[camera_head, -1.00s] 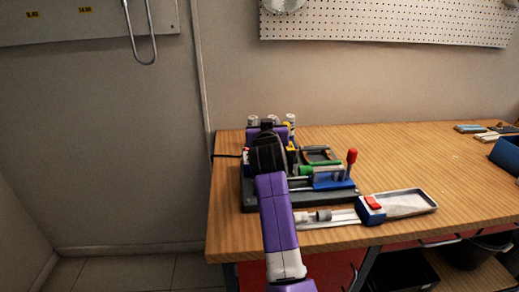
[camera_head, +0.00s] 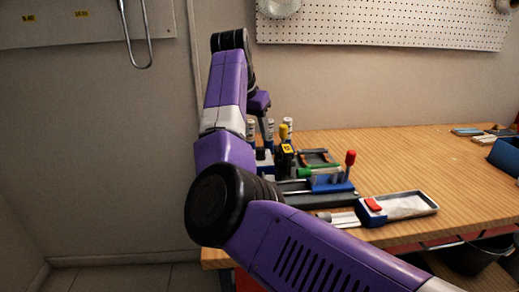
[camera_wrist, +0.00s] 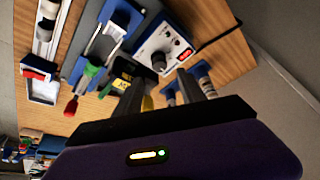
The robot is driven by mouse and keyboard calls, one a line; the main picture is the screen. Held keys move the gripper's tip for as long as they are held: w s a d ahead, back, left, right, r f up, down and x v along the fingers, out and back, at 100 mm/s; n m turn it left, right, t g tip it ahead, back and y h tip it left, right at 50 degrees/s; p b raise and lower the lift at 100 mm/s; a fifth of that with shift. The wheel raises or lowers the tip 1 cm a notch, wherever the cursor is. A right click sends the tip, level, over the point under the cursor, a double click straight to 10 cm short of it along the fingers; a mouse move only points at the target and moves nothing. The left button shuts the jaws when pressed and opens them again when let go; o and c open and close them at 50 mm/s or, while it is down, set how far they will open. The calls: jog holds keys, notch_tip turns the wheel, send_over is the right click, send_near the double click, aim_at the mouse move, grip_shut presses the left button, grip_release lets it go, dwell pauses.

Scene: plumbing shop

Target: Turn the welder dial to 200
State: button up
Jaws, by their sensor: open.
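The welder (camera_wrist: 150,40) is a small box with a white front panel and blue edges, seen at the upper middle of the wrist view. Its dial (camera_wrist: 158,61) is a dark round knob on that panel, near a red lit switch (camera_wrist: 186,54). The numbers around the dial are too small to read. My gripper (camera_wrist: 168,90) is open, its two dark fingers apart on either side of the dial in the picture, with nothing between them. In the head view my arm hides most of the welder, and the fingertips are hard to make out.
A black and yellow tool (camera_head: 286,152), a blue holder with a red-handled tool (camera_head: 350,160) and several canisters (camera_head: 287,126) crowd close by on the wooden workbench (camera_head: 400,160). A metal tray (camera_head: 412,205) lies at the front. The bench's middle right is clear.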

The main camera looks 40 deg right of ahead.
aim_at(260, 149)
jog(key=x, duration=0.7)
jog(key=shift+d+f, duration=0.1)
jog(key=shift+f, duration=0.25)
grip_shut()
